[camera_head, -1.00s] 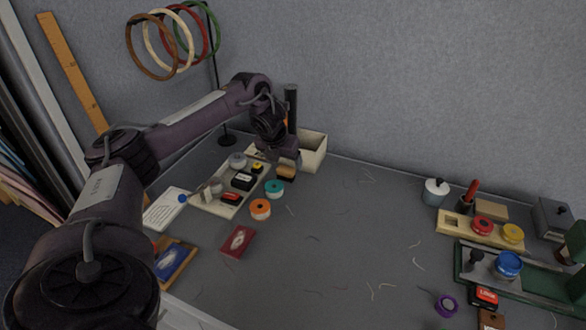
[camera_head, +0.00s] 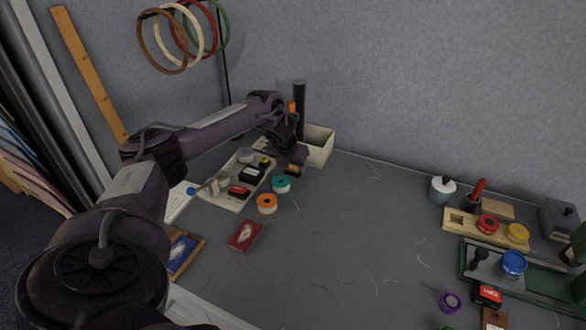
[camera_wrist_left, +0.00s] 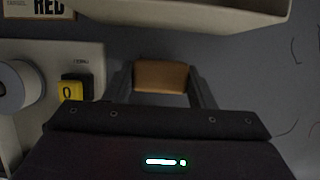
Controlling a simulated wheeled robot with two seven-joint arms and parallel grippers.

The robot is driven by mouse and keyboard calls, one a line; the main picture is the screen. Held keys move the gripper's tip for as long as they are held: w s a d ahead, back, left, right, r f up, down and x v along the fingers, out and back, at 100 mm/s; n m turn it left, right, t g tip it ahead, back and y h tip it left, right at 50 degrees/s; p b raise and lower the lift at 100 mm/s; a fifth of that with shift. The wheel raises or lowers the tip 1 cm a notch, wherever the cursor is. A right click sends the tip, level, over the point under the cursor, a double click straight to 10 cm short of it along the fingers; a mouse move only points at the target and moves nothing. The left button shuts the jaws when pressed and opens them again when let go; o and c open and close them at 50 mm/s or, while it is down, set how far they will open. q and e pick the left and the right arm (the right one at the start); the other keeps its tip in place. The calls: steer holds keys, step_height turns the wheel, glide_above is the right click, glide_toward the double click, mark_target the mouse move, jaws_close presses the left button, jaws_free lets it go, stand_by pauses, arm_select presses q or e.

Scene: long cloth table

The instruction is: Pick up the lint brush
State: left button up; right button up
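The lint brush is most likely the small brown wooden-topped block (camera_wrist_left: 161,77) in the left wrist view. In that view my left gripper (camera_wrist_left: 162,84) is open, with one finger to each side of the block. I cannot tell how far the fingertips reach down beside it. In the head view my left gripper (camera_head: 293,158) is low over the table in front of the cream box and hides the block. My right gripper is not in view.
A cream box (camera_head: 319,147) and a black cylinder (camera_head: 299,105) stand just behind the gripper. A cream tray (camera_head: 236,202) of stamps lies to its left, with teal (camera_head: 281,184) and orange (camera_head: 267,204) rolls in front. The table's middle holds only loose threads.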

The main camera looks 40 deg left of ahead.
arm_select(q)
steer(key=c, duration=0.4)
steer(key=shift+o, duration=0.2)
steer(key=shift+r, duration=0.1)
steer(key=shift+r, duration=0.55)
step_height(320, 180, up, 19)
steer(key=p, duration=0.3)
steer(key=shift+p, duration=0.3)
steer(key=shift+f, duration=0.1)
